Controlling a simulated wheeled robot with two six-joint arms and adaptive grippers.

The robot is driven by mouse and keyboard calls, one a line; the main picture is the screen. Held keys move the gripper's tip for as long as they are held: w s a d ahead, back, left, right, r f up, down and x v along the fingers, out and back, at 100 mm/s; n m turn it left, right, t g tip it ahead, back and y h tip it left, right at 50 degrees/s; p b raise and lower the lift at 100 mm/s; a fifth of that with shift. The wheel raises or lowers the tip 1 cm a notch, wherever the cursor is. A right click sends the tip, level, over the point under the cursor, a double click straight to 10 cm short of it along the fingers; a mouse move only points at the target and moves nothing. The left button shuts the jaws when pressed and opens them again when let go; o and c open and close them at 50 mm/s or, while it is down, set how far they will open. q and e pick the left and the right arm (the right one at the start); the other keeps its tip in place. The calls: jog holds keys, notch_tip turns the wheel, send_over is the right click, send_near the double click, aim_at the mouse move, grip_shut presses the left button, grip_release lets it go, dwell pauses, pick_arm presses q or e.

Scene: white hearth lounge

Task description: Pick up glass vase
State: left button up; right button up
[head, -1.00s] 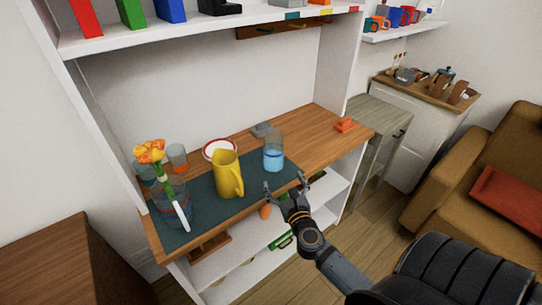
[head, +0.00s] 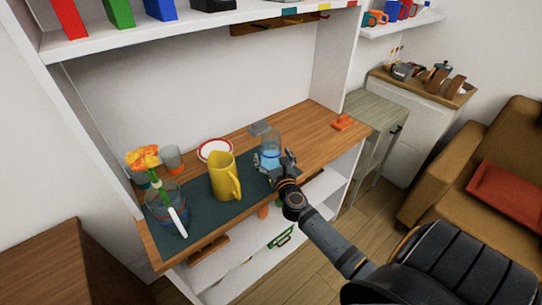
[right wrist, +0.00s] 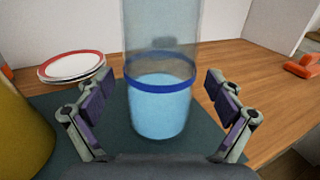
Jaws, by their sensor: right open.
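The glass vase (head: 269,146) stands upright on the dark mat, on the wooden shelf top. It is a clear cylinder with blue liquid low in it and a blue band. In the right wrist view the vase (right wrist: 161,100) stands between the two fingers of my right gripper (right wrist: 165,100), with a gap on each side. My right gripper (head: 277,161) is open and covers the lower front of the vase in the head view. My left gripper is not in view.
A yellow pitcher (head: 222,178) stands left of the vase. A red-rimmed plate (head: 215,150) lies behind. A second glass vessel with orange flowers (head: 143,157) stands at the left end. An orange object (head: 343,122) lies right. The wood right of the vase is clear.

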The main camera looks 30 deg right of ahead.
jog(key=shift+f+x, duration=0.2)
jog(key=shift+x, duration=0.7)
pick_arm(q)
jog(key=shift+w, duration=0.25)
pick_arm(e)
jog(key=shift+s+a+r, duration=0.1)
